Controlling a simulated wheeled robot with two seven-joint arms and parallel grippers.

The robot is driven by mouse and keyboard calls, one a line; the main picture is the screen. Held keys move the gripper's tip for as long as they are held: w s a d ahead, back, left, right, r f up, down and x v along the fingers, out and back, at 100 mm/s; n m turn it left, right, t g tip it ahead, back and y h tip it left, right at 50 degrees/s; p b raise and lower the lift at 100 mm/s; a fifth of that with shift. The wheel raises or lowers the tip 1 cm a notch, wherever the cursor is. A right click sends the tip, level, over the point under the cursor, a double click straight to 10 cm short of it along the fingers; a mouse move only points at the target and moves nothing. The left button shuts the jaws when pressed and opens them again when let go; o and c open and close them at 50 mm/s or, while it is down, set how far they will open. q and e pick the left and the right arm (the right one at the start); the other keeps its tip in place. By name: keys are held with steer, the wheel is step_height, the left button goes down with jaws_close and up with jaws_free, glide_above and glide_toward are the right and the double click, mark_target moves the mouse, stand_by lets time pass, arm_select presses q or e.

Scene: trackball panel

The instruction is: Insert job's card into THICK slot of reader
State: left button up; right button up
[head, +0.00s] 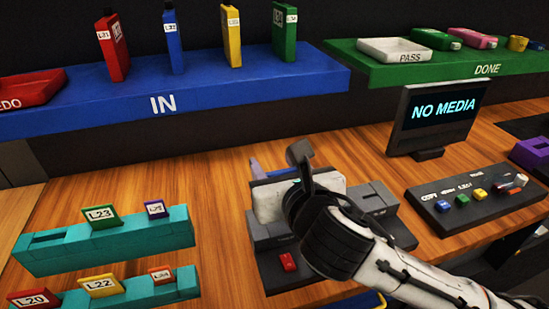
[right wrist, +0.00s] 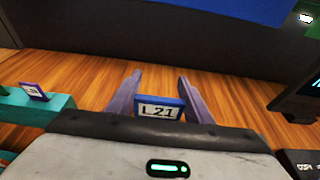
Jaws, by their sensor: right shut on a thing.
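My right gripper (head: 272,172) is over the dark grey reader (head: 388,235), with its body and wrist covering much of it. In the right wrist view its two purple-grey fingers (right wrist: 159,92) are shut on a blue card labelled L21 (right wrist: 158,109). In the head view the card is mostly hidden behind the gripper. The reader has a red button (head: 288,261) at its front and slot blocks at its right side. I cannot tell which slot is the thick one, or whether the card touches the reader. The monitor (head: 437,113) reads NO MEDIA. My left gripper is not in view.
Teal racks (head: 110,245) at left hold several labelled cards. A button panel (head: 475,200) is at right. Behind are a blue IN shelf (head: 230,90) with upright coloured items and a green DONE shelf (head: 440,68) with a PASS tray (head: 394,50). Wood between racks and reader is clear.

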steer(key=shift+f+b, duration=0.45)
steer(key=shift+f, duration=0.95)
steer(key=shift+p, duration=0.55)
steer(key=shift+p, duration=0.55)
stand_by(0.7)
steer(key=shift+f+b, duration=1.1)
steer(key=shift+f, duration=1.65)
steer(key=o, duration=1.2)
steer(key=shift+c, duration=0.2)
